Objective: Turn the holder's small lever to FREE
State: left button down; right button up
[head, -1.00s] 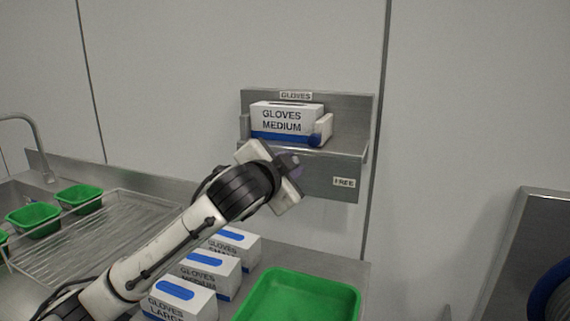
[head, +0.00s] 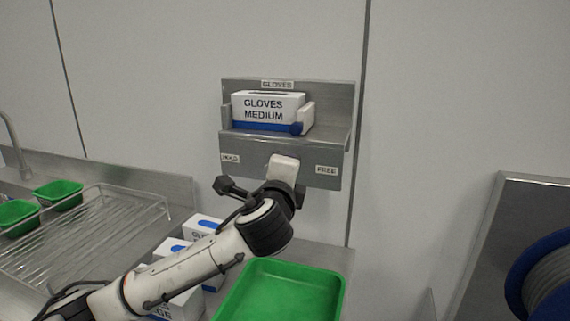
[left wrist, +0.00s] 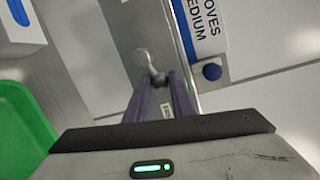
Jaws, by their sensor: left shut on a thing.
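The steel glove holder (head: 345,120) is on the wall with a white GLOVES MEDIUM box (head: 268,108) on its shelf. A FREE label (head: 326,170) is at the right of its front plate; a small label (head: 230,158) at the left is hard to read. My left gripper (head: 284,165) is at the plate between the labels; its body hides its fingertips and the lever in the head view. In the left wrist view its purple fingers (left wrist: 159,82) are shut on the end of the small grey lever (left wrist: 145,61). The right gripper is not in view.
A green tray (head: 338,288) is on the counter below the holder. Several glove boxes (head: 205,222) stand partly behind my left arm. A wire rack (head: 160,207) and green tubs (head: 58,193) are at the left. A blue reel (head: 545,280) is at the right.

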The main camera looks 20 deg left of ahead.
pick_arm(q)
jog(key=shift+a+f+m+t, duration=0.1)
jog(key=shift+f+m+t, duration=0.2)
jog(key=shift+m, duration=0.75)
jog(key=shift+f+m+t, duration=0.2)
jog(key=shift+f+m, duration=0.05)
jog(key=shift+m, duration=0.8)
jog(key=shift+y, duration=0.3)
jog(key=c, duration=1.5)
grip_release()
jog(key=shift+f, duration=0.15)
jog(key=b+v, duration=0.1)
jog(key=v, duration=0.9)
jog(key=shift+s, duration=0.15)
